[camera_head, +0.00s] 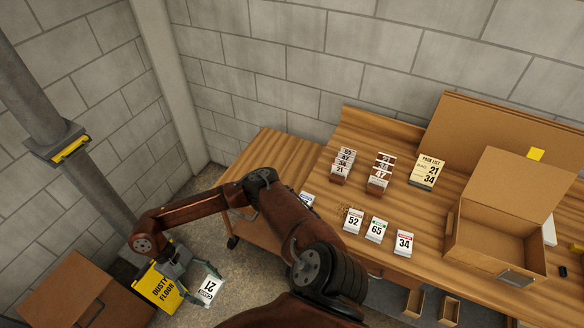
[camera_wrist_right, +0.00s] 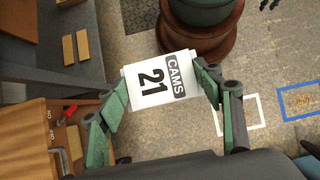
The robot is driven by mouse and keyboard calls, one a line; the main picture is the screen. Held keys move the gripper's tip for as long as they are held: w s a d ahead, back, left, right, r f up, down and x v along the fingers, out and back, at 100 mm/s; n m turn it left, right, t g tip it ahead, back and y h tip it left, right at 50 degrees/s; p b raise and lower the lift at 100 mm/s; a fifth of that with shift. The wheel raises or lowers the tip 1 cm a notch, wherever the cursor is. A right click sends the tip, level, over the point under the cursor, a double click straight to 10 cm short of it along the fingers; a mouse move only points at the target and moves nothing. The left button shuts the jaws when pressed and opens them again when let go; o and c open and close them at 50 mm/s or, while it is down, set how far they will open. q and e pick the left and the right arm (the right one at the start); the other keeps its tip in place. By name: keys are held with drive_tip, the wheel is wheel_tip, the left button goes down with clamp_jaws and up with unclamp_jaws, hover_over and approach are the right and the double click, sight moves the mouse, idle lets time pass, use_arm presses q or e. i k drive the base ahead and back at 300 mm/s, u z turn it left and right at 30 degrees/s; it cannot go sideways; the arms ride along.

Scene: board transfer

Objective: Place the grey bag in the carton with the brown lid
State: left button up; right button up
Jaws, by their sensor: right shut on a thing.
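My right gripper (camera_head: 192,284) is shut on a white bag (camera_head: 208,290) with a dark grey label, marked 21. In the right wrist view, the bag (camera_wrist_right: 158,88) reads "CAMS 21" and sits between the green fingers of the gripper (camera_wrist_right: 163,84). It is held out over the floor, left of the bench and well away from the carton. The carton (camera_head: 470,239) with the raised brown lid (camera_head: 514,186) stands open on the right of the bench; what I see of its inside looks empty. My left gripper is not in view.
Bags 52 (camera_head: 353,221), 65 (camera_head: 376,230) and 34 (camera_head: 404,243) stand along the bench front. Card racks (camera_head: 341,168) and a pack list (camera_head: 427,172) showing 21 and 34 stand behind. A yellow "DUSTY FLOOR" sign (camera_head: 156,287) is close to my right gripper, beside a brown box (camera_head: 62,291).

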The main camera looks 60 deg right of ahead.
sight(502, 254)
drive_tip(key=k, duration=1.85)
drive_tip(key=z, duration=2)
